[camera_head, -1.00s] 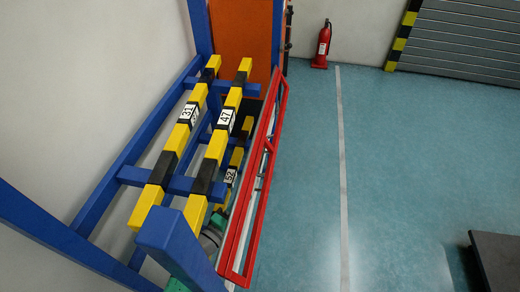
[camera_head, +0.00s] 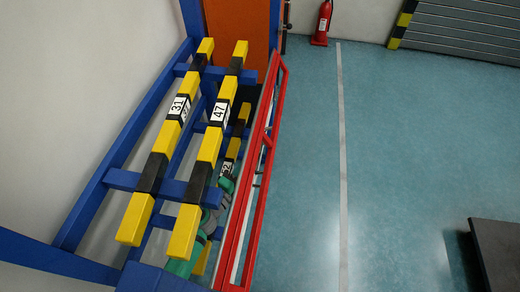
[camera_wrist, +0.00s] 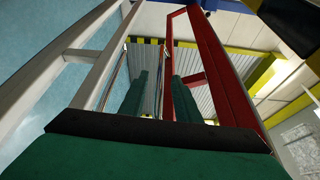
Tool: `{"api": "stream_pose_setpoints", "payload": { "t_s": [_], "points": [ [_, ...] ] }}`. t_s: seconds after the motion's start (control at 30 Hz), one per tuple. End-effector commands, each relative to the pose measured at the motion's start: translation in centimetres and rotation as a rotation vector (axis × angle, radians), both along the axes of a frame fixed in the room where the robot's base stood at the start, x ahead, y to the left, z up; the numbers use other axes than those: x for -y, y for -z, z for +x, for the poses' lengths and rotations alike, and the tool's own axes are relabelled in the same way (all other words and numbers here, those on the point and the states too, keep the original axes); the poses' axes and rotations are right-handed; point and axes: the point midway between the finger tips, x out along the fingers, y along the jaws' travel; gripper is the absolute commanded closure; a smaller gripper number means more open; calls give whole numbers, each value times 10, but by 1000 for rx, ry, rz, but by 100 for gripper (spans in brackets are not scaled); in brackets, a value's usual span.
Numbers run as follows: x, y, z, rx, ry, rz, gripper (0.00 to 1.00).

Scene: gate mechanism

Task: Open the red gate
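The red gate (camera_head: 262,190) is a long narrow frame along the right side of the blue rack in the head view. It stands nearly in line with the rack side. My gripper (camera_head: 226,184) is green and grey, partly hidden under the yellow-black beams, on the rack side of the gate. In the wrist view, my two dark green fingers (camera_wrist: 160,98) stand apart with a gap between them. The red gate (camera_wrist: 222,75) rises beside and behind the right finger. I cannot tell whether a finger touches it.
Yellow-black beams (camera_head: 209,146) with number labels lie across the blue rack (camera_head: 112,160). An orange panel (camera_head: 236,27) closes its far end. A fire extinguisher (camera_head: 322,24) stands by the wall. A dark platform (camera_head: 497,252) is at lower right. The floor right of the gate is clear.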

Motion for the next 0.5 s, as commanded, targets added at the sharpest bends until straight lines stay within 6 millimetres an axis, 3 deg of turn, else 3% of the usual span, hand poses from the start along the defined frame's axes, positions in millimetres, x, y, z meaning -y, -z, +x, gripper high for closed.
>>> {"api": "stream_pose_setpoints", "payload": {
  "t_s": [0.2,0.5],
  "points": [
    [21,1,25,0,7,0,70],
    [36,2,49,-1,6,1,70]
  ]
}}
